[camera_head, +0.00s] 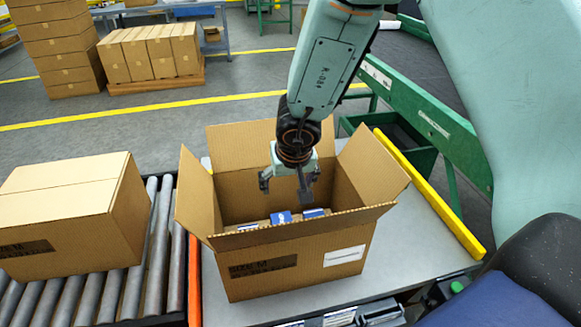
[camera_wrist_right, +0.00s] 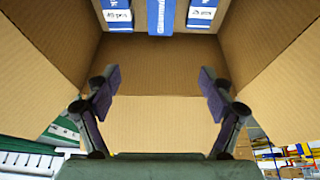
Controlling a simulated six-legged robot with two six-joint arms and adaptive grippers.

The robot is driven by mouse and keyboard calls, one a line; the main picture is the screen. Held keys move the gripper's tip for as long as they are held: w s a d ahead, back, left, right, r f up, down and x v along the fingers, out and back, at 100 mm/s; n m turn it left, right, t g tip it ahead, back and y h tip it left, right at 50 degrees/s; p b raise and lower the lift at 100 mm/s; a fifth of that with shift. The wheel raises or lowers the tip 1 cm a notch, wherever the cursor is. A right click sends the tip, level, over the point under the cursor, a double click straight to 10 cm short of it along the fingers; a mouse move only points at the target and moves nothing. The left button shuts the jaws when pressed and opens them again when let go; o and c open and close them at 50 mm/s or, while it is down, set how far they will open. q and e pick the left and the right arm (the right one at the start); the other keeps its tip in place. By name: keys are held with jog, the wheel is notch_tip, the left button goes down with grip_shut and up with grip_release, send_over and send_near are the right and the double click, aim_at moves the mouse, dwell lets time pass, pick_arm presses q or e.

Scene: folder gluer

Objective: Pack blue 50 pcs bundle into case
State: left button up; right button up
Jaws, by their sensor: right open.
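The open cardboard case (camera_head: 295,262) stands on a grey table with its flaps spread. My right gripper (camera_head: 288,190) points down into its opening, jaws open, with nothing between them. Blue-and-white banded bundles (camera_head: 281,217) lie inside along the case's near wall. In the right wrist view the open fingers (camera_wrist_right: 157,92) face the case's cardboard inside. A blue band (camera_wrist_right: 175,60) and two blue-and-white labels (camera_wrist_right: 117,16) show at the top, apart from the fingertips. The label print is too small to read surely. My left gripper is not in view.
A closed carton (camera_head: 70,215) sits on the roller conveyor (camera_head: 150,250) at left. A yellow rail (camera_head: 430,190) and green frame (camera_head: 430,120) run along the right. Small items lie below the table's front edge. Stacked cartons (camera_head: 150,52) stand far back.

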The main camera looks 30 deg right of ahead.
jog(key=v, duration=0.6)
jog(key=shift+s+r, duration=0.2)
jog(key=shift+r, duration=0.2)
jog(key=shift+c, duration=0.3)
